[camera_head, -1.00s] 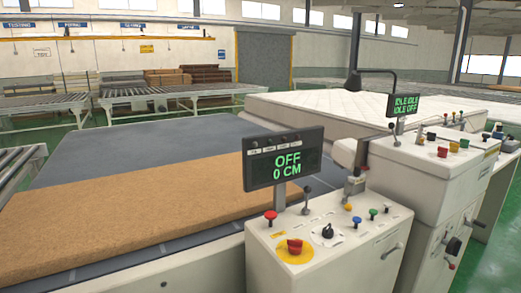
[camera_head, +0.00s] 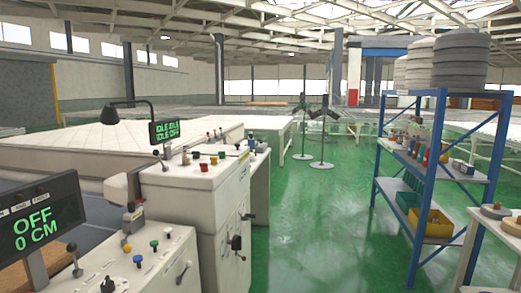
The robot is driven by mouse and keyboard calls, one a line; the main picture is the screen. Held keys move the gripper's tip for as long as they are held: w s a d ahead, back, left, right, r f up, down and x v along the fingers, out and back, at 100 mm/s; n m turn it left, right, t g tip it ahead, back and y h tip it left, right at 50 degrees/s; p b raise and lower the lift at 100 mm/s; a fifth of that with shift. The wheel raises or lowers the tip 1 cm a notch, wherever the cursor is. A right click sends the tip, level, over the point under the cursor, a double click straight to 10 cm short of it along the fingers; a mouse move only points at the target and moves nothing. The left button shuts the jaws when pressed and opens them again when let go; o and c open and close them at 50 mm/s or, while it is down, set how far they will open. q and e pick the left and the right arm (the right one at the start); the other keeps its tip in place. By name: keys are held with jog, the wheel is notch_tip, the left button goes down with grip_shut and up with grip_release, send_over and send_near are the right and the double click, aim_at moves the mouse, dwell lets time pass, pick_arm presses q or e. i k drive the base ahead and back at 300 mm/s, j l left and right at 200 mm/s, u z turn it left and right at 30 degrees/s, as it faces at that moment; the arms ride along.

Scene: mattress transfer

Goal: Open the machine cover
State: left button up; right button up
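The machine is a pale cabinet (camera_head: 205,215) with coloured buttons on top and a handle and knob on its side. A white quilted mattress (camera_head: 75,148) lies behind the cabinet. I cannot tell which part is the cover. Neither of my grippers is in view.
A blue shelf rack (camera_head: 436,165) with bins and small parts stands at the right. A table edge (camera_head: 480,245) shows at the lower right. Two dark stands (camera_head: 322,140) are further back. The green floor (camera_head: 310,225) between cabinet and rack is clear.

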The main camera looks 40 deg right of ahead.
aim_at(236, 151)
jog(key=z, duration=1.05)
jog(key=u, duration=0.3)
jog(key=i+l+u, duration=0.2)
jog(key=u, duration=0.15)
jog(key=i+l+u, duration=0.2)
jog(key=l+u, duration=0.15)
jog(key=i+l+u, duration=0.1)
jog(key=l, duration=0.3)
jog(key=i+l+u, duration=0.1)
jog(key=l, duration=0.35)
jog(key=i+l+u, duration=0.1)
jog(key=l, duration=0.35)
jog(key=i+l+u, duration=0.1)
jog(key=l, duration=0.35)
jog(key=i+l, duration=0.1)
jog(key=l, duration=0.35)
jog(key=i+l, duration=0.15)
jog(key=l, duration=0.25)
jog(key=i+l, duration=0.1)
jog(key=l, duration=0.35)
jog(key=i+l, duration=0.1)
jog(key=l, duration=0.3)
jog(key=u, duration=0.05)
